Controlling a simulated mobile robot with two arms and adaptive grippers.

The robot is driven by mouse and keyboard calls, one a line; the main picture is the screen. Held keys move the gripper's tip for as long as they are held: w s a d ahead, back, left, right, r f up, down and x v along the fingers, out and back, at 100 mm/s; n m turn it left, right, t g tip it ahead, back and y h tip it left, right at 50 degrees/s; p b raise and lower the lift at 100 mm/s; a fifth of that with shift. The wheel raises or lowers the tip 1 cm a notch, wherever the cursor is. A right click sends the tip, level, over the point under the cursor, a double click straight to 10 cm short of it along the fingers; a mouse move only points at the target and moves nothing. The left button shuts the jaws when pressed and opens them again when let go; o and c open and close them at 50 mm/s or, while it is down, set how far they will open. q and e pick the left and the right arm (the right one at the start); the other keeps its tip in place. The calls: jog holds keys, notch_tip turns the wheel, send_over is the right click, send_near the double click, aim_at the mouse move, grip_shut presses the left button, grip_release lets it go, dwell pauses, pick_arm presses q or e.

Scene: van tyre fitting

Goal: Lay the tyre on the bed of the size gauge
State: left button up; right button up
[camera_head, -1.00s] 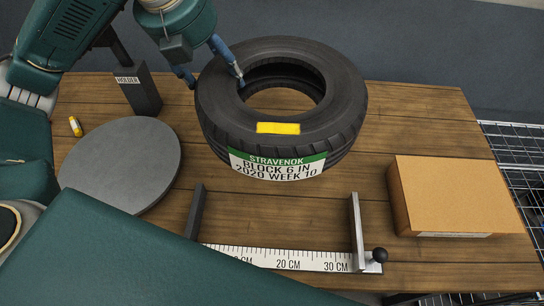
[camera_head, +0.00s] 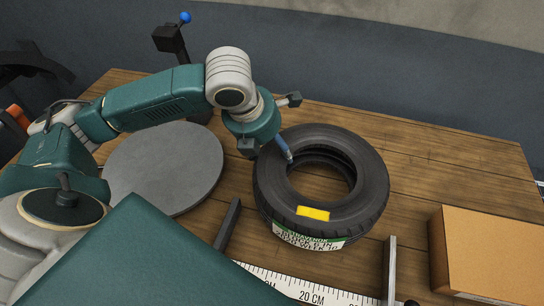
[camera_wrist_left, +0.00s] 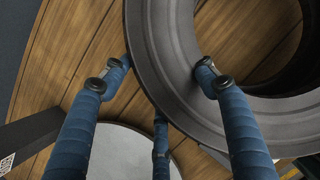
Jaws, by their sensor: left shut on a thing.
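The black tyre (camera_head: 365,195) lies flat, with a yellow patch and a green-and-white label on its near side. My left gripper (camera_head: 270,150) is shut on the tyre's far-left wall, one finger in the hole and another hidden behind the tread. In the left wrist view the fingers (camera_wrist_left: 157,75) straddle the tyre wall (camera_wrist_left: 170,60). The size gauge (camera_head: 300,288) is at the front, with its scale, a left jaw (camera_head: 228,224) and a right jaw (camera_head: 390,272). The tyre is just behind the scale; I cannot tell if its underside touches anything. My right gripper is out of view.
A grey round disc (camera_head: 165,165) lies left of the tyre. A cardboard box (camera_head: 495,250) stands at the right. A dark post with a blue ball (camera_head: 184,17) rises behind my left arm. The wooden table (camera_head: 460,165) is clear at the back right.

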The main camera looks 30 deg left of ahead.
pick_arm(q)
notch_tip(320, 180, down, 4)
jog(key=shift+r, duration=0.25)
jog(key=o, duration=1.9)
jog(key=shift+f, duration=0.1)
jog(key=shift+s, duration=0.1)
jog(key=v, duration=1.2)
